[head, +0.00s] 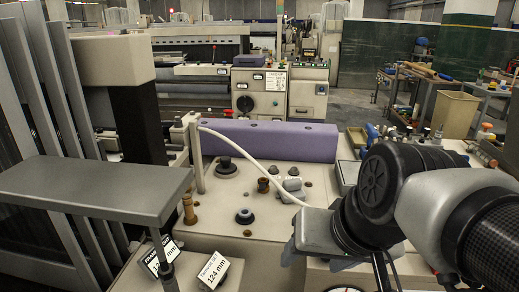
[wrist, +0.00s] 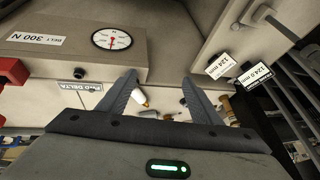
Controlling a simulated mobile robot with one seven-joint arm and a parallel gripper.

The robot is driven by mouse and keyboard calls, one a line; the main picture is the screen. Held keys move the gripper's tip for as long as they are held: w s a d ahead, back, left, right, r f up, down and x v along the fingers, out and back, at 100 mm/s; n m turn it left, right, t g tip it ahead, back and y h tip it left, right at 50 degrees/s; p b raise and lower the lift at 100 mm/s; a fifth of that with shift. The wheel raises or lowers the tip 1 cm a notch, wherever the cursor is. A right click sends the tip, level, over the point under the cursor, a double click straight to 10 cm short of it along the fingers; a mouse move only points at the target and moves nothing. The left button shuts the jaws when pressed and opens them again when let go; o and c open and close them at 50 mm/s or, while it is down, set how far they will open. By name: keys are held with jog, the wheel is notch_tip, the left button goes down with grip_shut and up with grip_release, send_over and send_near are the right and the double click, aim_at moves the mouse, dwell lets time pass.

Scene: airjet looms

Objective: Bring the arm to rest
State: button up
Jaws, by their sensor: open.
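My arm comes in from the right in the head view, bent over the machine top (head: 225,210). The grey end of the arm sits low over the right part of this top, and its fingers are hidden in that view. In the wrist view my gripper (wrist: 160,77) is open, with its two dark fingers apart. A small white and orange piece (wrist: 140,98) shows between the fingers, close to the left one. I cannot tell whether it touches that finger, but the jaws are not closed on it.
A purple beam (head: 265,137) and a pale curved tube (head: 255,163) are close to the arm. A grey plate (head: 95,185) stands at left. The wrist view shows a dial gauge (wrist: 112,39), a red part (wrist: 12,74) and label tags (wrist: 222,66). An aisle floor (head: 350,108) lies behind.

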jog(key=d, duration=0.1)
jog(key=d+n+h, duration=0.1)
jog(key=d, duration=0.1)
jog(key=shift+s+r, duration=0.35)
notch_tip(320, 180, up, 27)
jog(key=p, duration=2.6)
jog(key=shift+p, duration=0.4)
jog(key=shift+f, duration=0.1)
